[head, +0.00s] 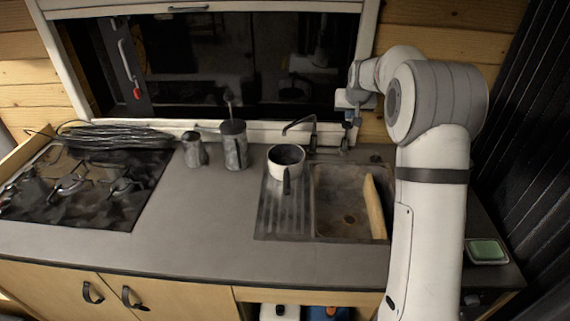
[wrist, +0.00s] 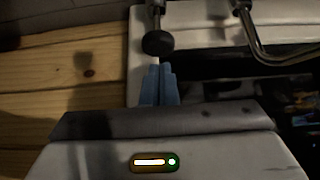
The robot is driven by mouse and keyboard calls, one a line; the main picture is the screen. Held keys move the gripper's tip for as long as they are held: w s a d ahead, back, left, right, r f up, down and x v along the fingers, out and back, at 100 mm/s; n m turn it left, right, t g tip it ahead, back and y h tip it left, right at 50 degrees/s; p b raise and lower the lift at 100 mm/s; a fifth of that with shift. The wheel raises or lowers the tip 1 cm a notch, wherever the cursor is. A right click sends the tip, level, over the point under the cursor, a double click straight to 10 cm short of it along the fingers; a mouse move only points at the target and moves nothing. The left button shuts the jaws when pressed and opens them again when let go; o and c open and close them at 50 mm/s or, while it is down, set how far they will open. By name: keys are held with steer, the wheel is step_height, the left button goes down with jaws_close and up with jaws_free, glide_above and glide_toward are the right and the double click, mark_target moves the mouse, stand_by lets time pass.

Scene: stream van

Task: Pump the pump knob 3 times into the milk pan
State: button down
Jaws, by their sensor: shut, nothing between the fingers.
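The pump knob (wrist: 158,43) is a dark round knob on a thin metal stem in the wrist view. My gripper (wrist: 160,68) is shut and empty, its blue fingertips close to the knob's edge; I cannot tell whether they touch it. In the head view my gripper (head: 351,117) is behind the sink, above the small pump. The milk pan (head: 286,154) is white with a dark inside and a dark handle toward the front. It stands upright on the ribbed drainboard, below the faucet's spout (head: 298,124). The pan's contents cannot be made out.
The sink basin (head: 335,205) holds a long wooden piece (head: 374,207). Two dark canisters (head: 234,148) (head: 194,150) stand left of the pan. A hob (head: 80,187) with a cable coil (head: 117,136) is far left. A green sponge (head: 486,250) lies at right. The front counter is clear.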

mark_target(348, 125)
steer(key=shift+f, duration=0.1)
stand_by(0.3)
steer(key=shift+s+f+b, duration=0.1)
steer(key=shift+f+b, duration=1.75)
steer(key=shift+f, duration=0.55)
steer(key=shift+r, duration=0.15)
steer(key=shift+r+p, duration=1.5)
steer(key=shift+r, duration=0.85)
steer(key=shift+f, duration=0.15)
steer(key=shift+f+b, duration=1.75)
steer(key=shift+f, duration=0.55)
steer(key=shift+r, duration=0.1)
steer(key=shift+r+p, duration=1.45)
steer(key=shift+r, duration=0.95)
